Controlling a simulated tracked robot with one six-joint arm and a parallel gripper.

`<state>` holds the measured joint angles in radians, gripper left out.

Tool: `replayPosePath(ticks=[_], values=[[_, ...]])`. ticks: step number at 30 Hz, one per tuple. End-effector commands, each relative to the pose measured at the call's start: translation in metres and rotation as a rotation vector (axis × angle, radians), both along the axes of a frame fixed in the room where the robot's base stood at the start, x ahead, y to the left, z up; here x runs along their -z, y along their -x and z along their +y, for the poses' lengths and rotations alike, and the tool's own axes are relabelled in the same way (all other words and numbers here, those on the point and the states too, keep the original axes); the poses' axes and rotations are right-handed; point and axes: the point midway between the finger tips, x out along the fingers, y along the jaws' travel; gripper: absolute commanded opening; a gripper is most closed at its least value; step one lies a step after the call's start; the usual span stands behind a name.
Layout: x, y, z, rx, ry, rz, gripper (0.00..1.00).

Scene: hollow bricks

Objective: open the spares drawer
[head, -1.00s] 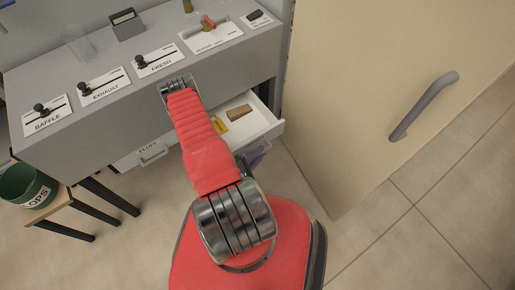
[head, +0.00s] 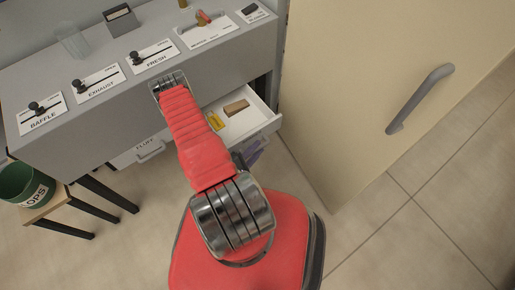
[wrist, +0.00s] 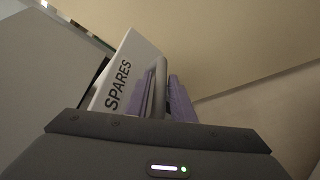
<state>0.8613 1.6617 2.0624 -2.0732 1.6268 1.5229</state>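The spares drawer (wrist: 128,72) shows its white front with the word SPARES in the wrist view. In the head view the drawer (head: 262,122) stands partly pulled out of the grey cabinet, with its inside visible. My gripper (wrist: 161,92) has purple fingers on both sides of the drawer's grey bar handle (wrist: 160,80) and looks closed on it. In the head view my gripper (head: 254,152) is at the drawer's front, partly behind my arm. The handle is hidden there.
A brown block (head: 236,107) and a yellow item (head: 215,121) lie in the drawer. The FLUFF drawer (head: 148,149) is left of my arm. A beige door (head: 360,60) with a grey handle (head: 420,98) stands right. A green bin (head: 25,186) sits on a stool at left.

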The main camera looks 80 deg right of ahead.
Motion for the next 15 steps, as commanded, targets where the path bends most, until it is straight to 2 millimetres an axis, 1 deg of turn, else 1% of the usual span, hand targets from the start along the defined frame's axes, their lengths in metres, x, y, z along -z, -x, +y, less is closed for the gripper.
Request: replayPosePath(ticks=[15], values=[[-0.008,-0.014,0.034,-0.001,0.0,0.002,0.22]])
